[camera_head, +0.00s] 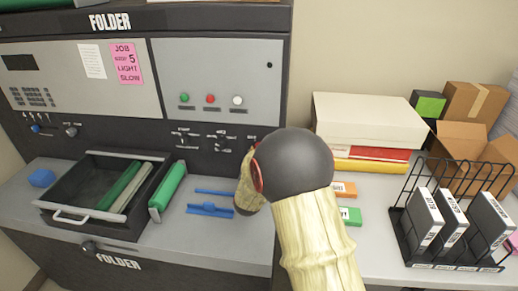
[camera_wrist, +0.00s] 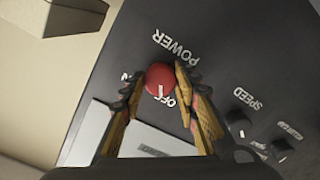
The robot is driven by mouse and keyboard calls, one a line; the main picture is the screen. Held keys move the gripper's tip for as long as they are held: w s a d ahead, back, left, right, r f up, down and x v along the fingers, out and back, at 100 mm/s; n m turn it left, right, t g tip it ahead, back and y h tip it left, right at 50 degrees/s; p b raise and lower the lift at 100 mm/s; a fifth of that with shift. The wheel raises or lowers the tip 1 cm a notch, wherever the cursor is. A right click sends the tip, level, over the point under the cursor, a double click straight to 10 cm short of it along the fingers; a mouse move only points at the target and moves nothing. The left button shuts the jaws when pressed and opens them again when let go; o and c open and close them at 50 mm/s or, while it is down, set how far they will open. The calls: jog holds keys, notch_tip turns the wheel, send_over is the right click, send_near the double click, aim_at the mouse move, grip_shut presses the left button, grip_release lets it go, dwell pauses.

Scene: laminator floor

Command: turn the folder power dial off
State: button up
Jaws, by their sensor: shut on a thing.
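The folder power dial (camera_wrist: 160,78) is a round red knob in the wrist view, on the dark panel below the upside-down POWER label (camera_wrist: 175,46). My gripper (camera_wrist: 160,82) is shut on it, one finger on each side. The dial's white mark points down in the picture, beside the OFF label (camera_wrist: 172,99). The ON label at the left is partly hidden by a finger. In the head view the folder (camera_head: 115,160) stands at the left. My arm's dark round joint hides the dial and most of my gripper there.
A SPEED knob (camera_wrist: 238,122) and another dark knob (camera_wrist: 283,149) sit right of the dial. In the head view, a black tray (camera_head: 75,218) and blue pieces (camera_head: 210,209) lie on the folder's ledge. Boxes (camera_head: 368,122) and a wire rack (camera_head: 455,260) stand at the right.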

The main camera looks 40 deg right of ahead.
jog(key=shift+n+p, duration=0.5)
jog(key=shift+n, duration=0.4)
jog(key=o, duration=1.2)
jog(key=shift+c, duration=0.2)
jog(key=shift+a, duration=0.1)
jog(key=v, duration=1.2)
